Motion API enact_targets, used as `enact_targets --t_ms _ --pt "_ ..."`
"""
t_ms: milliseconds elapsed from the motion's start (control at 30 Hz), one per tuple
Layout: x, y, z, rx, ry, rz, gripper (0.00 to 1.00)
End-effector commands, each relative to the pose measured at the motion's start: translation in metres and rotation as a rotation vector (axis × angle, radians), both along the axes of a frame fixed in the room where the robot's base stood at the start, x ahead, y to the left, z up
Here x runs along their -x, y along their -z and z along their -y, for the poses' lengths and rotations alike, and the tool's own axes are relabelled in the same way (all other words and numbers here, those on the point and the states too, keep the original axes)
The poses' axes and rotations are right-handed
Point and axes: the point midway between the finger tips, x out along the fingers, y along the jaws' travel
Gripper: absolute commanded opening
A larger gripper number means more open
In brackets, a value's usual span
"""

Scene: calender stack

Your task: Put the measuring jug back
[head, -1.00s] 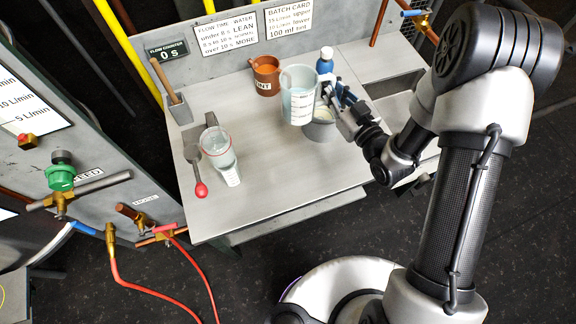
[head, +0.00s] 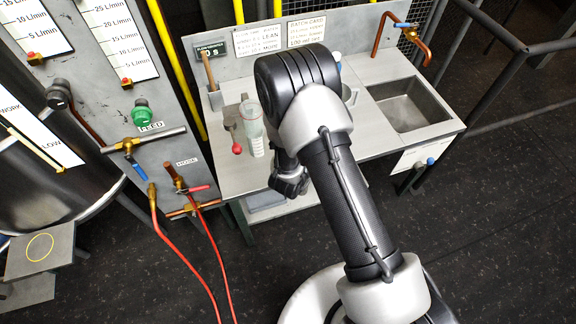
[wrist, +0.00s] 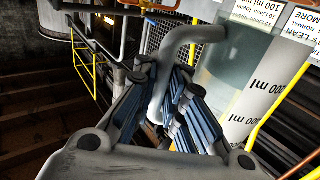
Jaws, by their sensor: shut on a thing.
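The measuring jug (wrist: 222,75) shows in the wrist view as a clear vessel with a white ml scale, close in front of my gripper (wrist: 165,108). My gripper is shut on the jug's grey curved handle, with the blue finger pads on either side of it. The jug looks tilted in the wrist view, but the camera is turned too.
A grey pot (head: 349,94) is partly hidden behind my arm. A sink (head: 410,108) is at the right. Red hoses (head: 215,245) hang at the panel's front left.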

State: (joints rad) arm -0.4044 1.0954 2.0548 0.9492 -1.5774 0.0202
Motion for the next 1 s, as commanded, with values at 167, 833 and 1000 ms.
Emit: enact_targets --t_ms 167,833,1000 --pt "0.007 0.011 0.008 -0.001 0.052 0.003 0.00" --pt "0.007 0.154 0.008 -0.002 0.052 0.004 0.00" --pt "0.006 0.162 0.008 -0.002 0.052 0.005 0.00"
